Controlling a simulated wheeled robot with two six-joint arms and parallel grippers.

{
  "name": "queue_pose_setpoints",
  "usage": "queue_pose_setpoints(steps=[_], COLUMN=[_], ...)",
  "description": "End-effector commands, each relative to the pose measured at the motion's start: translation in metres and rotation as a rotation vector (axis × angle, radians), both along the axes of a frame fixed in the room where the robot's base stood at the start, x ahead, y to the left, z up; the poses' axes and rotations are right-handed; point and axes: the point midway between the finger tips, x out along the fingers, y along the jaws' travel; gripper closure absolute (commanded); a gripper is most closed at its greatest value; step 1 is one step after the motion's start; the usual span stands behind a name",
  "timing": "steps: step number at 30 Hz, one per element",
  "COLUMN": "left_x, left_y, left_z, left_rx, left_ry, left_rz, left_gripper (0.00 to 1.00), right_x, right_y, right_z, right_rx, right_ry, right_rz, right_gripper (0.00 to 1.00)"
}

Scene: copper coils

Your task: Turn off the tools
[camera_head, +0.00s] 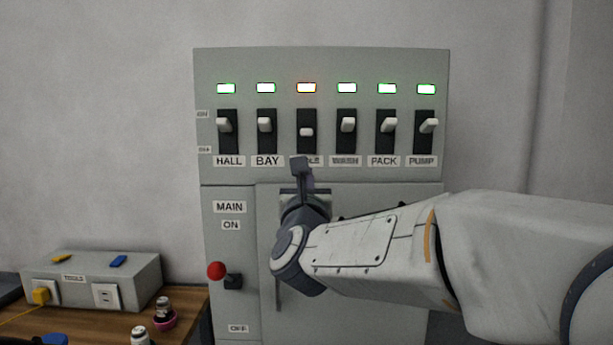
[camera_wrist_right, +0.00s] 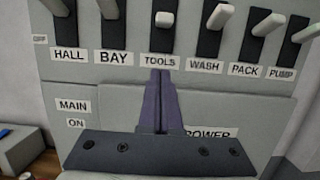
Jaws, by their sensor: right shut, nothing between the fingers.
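A grey switch panel (camera_head: 320,68) carries a row of white levers in black slots, each with a lamp above. The TOOLS lever (camera_head: 306,132) sits lower than its neighbours, around mid-slot; it also shows in the wrist view (camera_wrist_right: 165,19). Its lamp (camera_head: 306,87) is whitish with a dark reddish-purple rim, while the other lamps have green rims. My right gripper (camera_head: 300,163) is shut and empty, just below the TOOLS slot, and covers part of the TOOLS label. In the wrist view its fingers (camera_wrist_right: 158,78) are together under that label. My left gripper is not in view.
The HALL (camera_head: 225,125), BAY (camera_head: 264,125), WASH (camera_head: 347,125), PACK (camera_head: 388,125) and PUMP (camera_head: 429,126) levers are up. A red-knobbed MAIN lever (camera_head: 217,271) juts out at lower left. A grey TOOLS socket box (camera_head: 135,268) stands on the wooden bench (camera_head: 190,303).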

Motion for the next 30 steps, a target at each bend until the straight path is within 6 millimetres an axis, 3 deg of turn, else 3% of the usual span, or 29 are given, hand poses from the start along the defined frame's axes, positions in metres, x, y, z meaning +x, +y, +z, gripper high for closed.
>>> queue_pose_setpoints(steps=[6, 9, 13, 30], left_x=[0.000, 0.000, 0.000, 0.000], left_y=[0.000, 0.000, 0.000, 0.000], left_z=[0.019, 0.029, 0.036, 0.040], left_rx=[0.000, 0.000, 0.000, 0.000], left_ry=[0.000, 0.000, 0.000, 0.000], left_rz=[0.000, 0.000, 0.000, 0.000], left_gripper=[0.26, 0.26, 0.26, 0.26], right_x=[0.046, 0.044, 0.044, 0.043], right_y=[-0.001, 0.000, 0.001, 0.002], right_z=[0.014, 0.034, 0.047, 0.052], right_rx=[-0.001, 0.002, 0.001, 0.000], right_ry=[0.001, -0.002, -0.001, 0.004], right_rz=[-0.002, 0.000, 0.001, 0.003], right_gripper=[1.00, 1.00, 1.00, 1.00])
